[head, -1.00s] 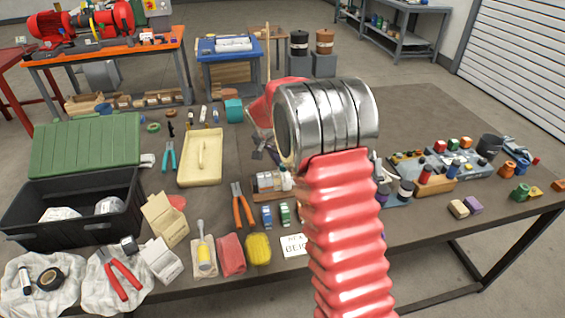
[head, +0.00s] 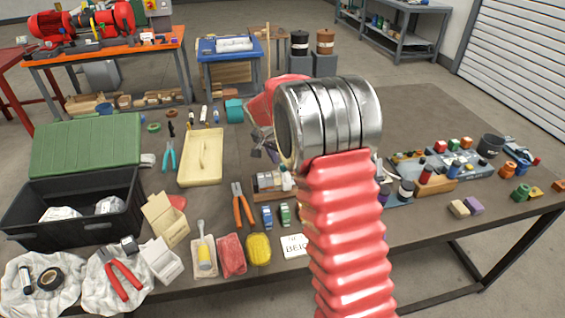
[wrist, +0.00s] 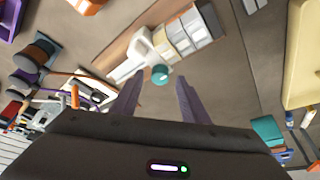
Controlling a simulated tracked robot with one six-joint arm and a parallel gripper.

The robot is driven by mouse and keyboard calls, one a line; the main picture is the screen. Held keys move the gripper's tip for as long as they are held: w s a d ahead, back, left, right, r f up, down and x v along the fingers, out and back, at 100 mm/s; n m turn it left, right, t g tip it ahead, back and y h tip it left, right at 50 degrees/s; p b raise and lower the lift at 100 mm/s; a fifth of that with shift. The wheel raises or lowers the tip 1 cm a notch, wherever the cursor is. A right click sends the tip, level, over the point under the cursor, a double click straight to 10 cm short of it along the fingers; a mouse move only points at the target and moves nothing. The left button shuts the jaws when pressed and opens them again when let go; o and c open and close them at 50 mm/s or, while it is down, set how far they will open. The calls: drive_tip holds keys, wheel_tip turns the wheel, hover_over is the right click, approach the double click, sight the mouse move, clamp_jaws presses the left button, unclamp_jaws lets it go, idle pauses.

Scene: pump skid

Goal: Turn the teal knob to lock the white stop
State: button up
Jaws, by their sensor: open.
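The teal knob (wrist: 160,74) shows as a small round cap in the wrist view, just beyond and between my fingertips. A white part (wrist: 143,45), which looks like the white stop, lies beside it on a wooden base (wrist: 120,47). My gripper (wrist: 158,83) is open, with its two purple fingers apart and nothing between them. In the head view, my red and metal arm hides much of the gripper. The wooden base with white pieces (head: 286,180) shows there left of the arm. I cannot make out the knob in that view.
Grey-white blocks (wrist: 184,32) stand on the base close to the white part. Orange-handled pliers (head: 242,205) and small blue and green items (head: 285,213) lie near it in the head view. A cream tray (head: 201,157) is farther left. Bare tabletop (wrist: 230,75) shows beside the base.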

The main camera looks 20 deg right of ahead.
drive_tip(key=v, duration=1.2)
drive_tip(key=shift+a+r, duration=0.15)
drive_tip(key=shift+r, duration=0.1)
drive_tip(key=s+a+f+n+y, duration=0.1)
drive_tip(key=s+a+f+n, duration=0.2)
drive_tip(key=s+n, duration=0.35)
drive_tip(key=s+a+r+n+t+y, duration=0.1)
drive_tip(key=s+a+r, duration=0.1)
drive_tip(key=s, duration=0.7)
drive_tip(key=s+a+r+n+t, duration=0.1)
drive_tip(key=s+a+r+n, duration=0.1)
drive_tip(key=s, duration=0.8)
drive_tip(key=s+a+r+n+t+y, duration=0.1)
drive_tip(key=s+a+r, duration=0.1)
drive_tip(key=s, duration=0.7)
drive_tip(key=shift+s+r+y, duration=0.3)
drive_tip(key=shift+s+r, duration=0.05)
drive_tip(key=shift+r, duration=0.3)
drive_tip(key=shift+a+n, duration=0.1)
drive_tip(key=shift+n, duration=0.15)
